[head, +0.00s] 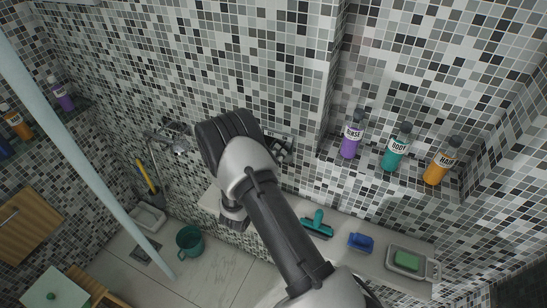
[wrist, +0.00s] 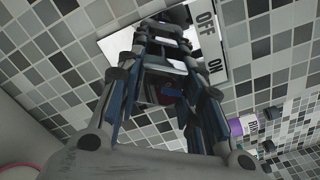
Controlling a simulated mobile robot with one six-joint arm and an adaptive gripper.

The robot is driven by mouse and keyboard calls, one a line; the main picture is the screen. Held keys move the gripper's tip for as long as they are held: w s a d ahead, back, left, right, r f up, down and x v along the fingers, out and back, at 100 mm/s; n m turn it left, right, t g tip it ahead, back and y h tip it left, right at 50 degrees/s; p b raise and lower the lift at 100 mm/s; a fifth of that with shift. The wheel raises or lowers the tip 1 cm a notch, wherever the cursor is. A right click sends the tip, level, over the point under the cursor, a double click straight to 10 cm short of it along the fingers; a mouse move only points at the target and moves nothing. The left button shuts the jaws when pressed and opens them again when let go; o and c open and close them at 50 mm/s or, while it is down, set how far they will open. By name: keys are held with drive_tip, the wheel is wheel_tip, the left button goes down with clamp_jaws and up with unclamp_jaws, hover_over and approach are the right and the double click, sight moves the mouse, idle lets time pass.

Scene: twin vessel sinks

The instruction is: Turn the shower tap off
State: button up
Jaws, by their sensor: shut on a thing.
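The shower tap's white panel (wrist: 212,50) is on the tiled wall, with the words OFF and ON along its right side in the wrist view. My gripper (wrist: 165,32) is at this panel, its two fingers closed in over it. It is shut on the tap's handle, which the fingers mostly hide, so I cannot tell which way the handle points. In the head view my gripper (head: 282,150) shows only in part at the wall, behind my arm.
Purple (head: 351,136), teal (head: 396,150) and orange (head: 441,163) bottles stand in a wall niche to the right. A teal bucket (head: 190,240) stands on the floor.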

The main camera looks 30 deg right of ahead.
drive_tip(key=n, duration=0.7)
drive_tip(key=shift+r, duration=0.1)
idle(0.6)
drive_tip(key=o, duration=1.1)
drive_tip(key=v, duration=1.2)
